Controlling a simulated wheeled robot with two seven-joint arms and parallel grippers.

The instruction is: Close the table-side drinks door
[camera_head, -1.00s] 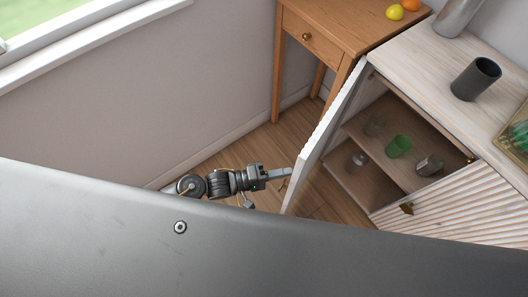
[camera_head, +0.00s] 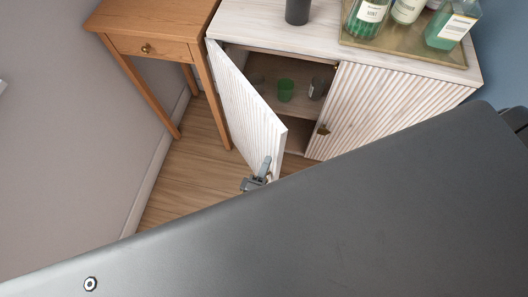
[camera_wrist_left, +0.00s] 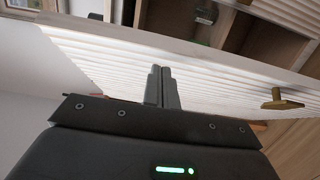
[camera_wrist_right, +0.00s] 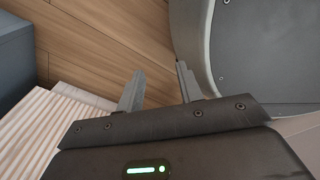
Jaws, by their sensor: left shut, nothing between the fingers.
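The table-side drinks door (camera_head: 247,108) is a white ribbed door standing open on the left of the pale cabinet. It also shows in the left wrist view (camera_wrist_left: 215,85), with a brass knob (camera_wrist_left: 283,101) on its face. My left gripper (camera_head: 265,167) is shut and empty, with its fingertips at the free end of the door's ribbed outer face. I cannot tell whether they touch it. In the left wrist view its closed fingers (camera_wrist_left: 162,78) point at the ribbed face. My right gripper (camera_wrist_right: 158,82) is open and empty over the floor.
A wooden side table (camera_head: 150,32) with a drawer stands left of the cabinet. Inside the cabinet are a green glass (camera_head: 286,90) and a clear one. The other ribbed door (camera_head: 375,105) is closed. Bottles stand in a tray (camera_head: 405,47) on top, beside a dark cup (camera_head: 297,12).

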